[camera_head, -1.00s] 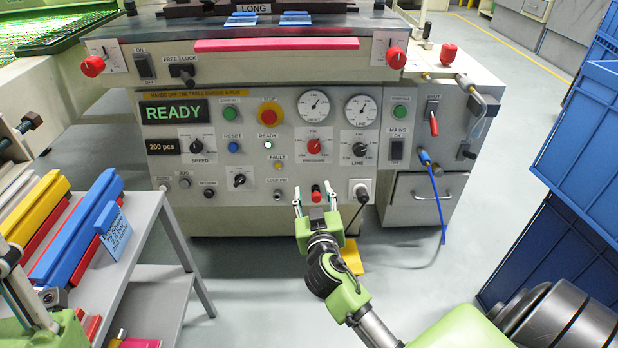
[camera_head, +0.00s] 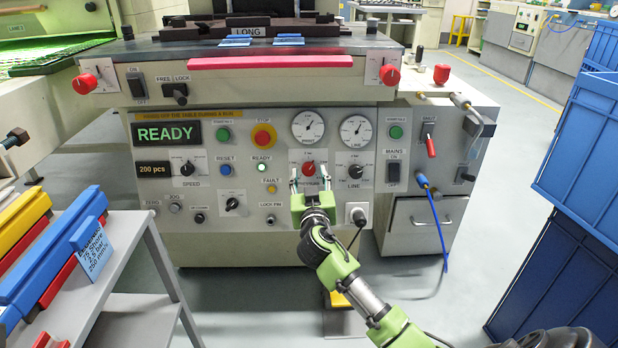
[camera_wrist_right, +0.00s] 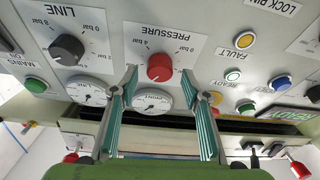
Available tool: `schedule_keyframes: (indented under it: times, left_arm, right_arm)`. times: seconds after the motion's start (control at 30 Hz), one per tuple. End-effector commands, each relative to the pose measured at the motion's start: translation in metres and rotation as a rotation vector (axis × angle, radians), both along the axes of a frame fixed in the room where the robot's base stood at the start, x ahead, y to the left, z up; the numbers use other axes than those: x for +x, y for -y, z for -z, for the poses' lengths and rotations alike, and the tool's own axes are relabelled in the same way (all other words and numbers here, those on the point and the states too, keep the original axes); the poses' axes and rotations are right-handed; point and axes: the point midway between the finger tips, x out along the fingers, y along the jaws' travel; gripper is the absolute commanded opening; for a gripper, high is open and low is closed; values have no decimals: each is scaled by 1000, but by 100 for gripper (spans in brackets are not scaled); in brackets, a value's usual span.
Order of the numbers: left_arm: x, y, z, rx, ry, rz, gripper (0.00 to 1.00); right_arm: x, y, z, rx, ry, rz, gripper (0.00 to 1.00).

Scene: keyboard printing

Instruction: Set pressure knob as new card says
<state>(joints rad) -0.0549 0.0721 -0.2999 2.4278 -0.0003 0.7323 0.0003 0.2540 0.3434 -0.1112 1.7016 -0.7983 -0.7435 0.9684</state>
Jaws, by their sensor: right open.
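The red pressure knob (camera_head: 308,168) is on the front panel of the printing machine, under a round gauge. In the right wrist view the knob (camera_wrist_right: 159,67) sits on a white plate lettered PRESSURE, seen upside down; I cannot read its pointer's setting. My right gripper (camera_head: 310,184) is open and empty, with its fingers spread to either side of the knob in the picture; contact cannot be told. A blue card (camera_head: 92,251) leans by the blue bar at the left; it appears to read 75 Shore, 2.5 bar, 250 mm. My left gripper is out of view.
The dark line knob (camera_head: 356,170) is close to the right of the pressure knob. The stop button (camera_head: 263,136) and several lit buttons are to its left. A grey shelf (camera_head: 135,290) stands at left, blue crates (camera_head: 590,160) at right.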

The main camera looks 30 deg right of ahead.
Motion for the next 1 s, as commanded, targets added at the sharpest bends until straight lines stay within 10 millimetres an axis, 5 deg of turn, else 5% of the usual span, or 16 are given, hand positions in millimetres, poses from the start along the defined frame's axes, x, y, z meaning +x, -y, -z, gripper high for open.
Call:
schedule_keyframes:
  times: [0.47,0.63,1.0]
  left_arm:
    - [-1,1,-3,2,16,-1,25]
    - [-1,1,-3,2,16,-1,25]
    - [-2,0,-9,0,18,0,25]
  right_arm:
    - [14,8,0,0,-1,0,43]
    - [14,8,0,0,-1,0,4]
    - [14,8,-2,-34,-23,-13,5]
